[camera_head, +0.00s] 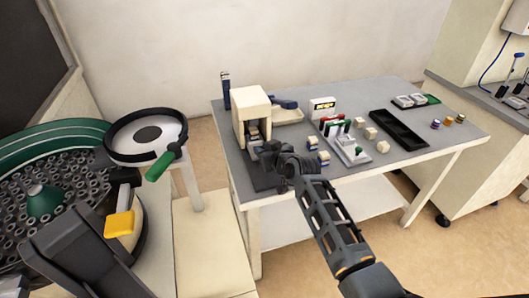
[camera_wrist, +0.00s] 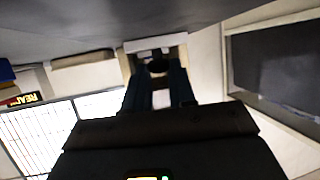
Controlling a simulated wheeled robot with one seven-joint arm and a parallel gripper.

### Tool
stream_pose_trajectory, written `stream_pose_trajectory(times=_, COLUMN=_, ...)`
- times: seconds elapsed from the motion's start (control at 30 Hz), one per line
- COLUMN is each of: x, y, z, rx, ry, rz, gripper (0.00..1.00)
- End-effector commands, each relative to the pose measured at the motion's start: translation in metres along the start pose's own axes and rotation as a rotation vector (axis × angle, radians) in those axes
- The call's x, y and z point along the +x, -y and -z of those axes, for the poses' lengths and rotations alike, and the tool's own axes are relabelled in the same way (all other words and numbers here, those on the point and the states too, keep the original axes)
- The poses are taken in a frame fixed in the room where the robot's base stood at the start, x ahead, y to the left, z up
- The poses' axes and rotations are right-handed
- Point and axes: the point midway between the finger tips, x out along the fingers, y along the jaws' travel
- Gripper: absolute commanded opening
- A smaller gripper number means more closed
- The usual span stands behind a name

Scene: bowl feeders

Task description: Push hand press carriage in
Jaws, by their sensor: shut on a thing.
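The hand press (camera_head: 251,103) is a cream block with a dark base plate (camera_head: 262,180), at the left end of the grey table. Its carriage (camera_head: 254,136) shows in the front opening, mostly hidden by my gripper. My gripper (camera_head: 264,150) is low in front of that opening. In the wrist view my gripper's two dark fingers (camera_wrist: 158,88) point into the cream press frame (camera_wrist: 153,45). They are shut on a small dark part at the carriage front; its outline is unclear. How far in the carriage sits cannot be told.
Right of the press, the table holds a small display box (camera_head: 322,107), a rack with red and green parts (camera_head: 346,148), several small blocks and a black tray (camera_head: 398,131). A bowl feeder (camera_head: 146,135) stands to the left. The table's front edge is below my arm.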

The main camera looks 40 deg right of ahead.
Motion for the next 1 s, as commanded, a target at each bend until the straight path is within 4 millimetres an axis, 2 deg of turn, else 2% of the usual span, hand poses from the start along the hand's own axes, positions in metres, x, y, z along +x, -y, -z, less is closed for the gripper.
stream_pose_trajectory(times=0.03, x=0.001, y=-0.001, z=0.003, rx=0.000, ry=-0.006, rz=-0.002, gripper=0.28)
stream_pose_trajectory(times=0.27, x=0.001, y=-0.001, z=0.002, rx=0.000, ry=-0.005, rz=-0.002, gripper=0.50)
stream_pose_trajectory(times=0.57, x=-0.002, y=-0.001, z=0.001, rx=0.000, ry=-0.003, rz=-0.001, gripper=0.51)
stream_pose_trajectory(times=0.67, x=-0.011, y=-0.001, z=0.002, rx=-0.001, ry=-0.004, rz=-0.001, gripper=0.51)
stream_pose_trajectory(times=1.0, x=-0.061, y=-0.001, z=0.001, rx=-0.001, ry=-0.004, rz=-0.002, gripper=0.51)
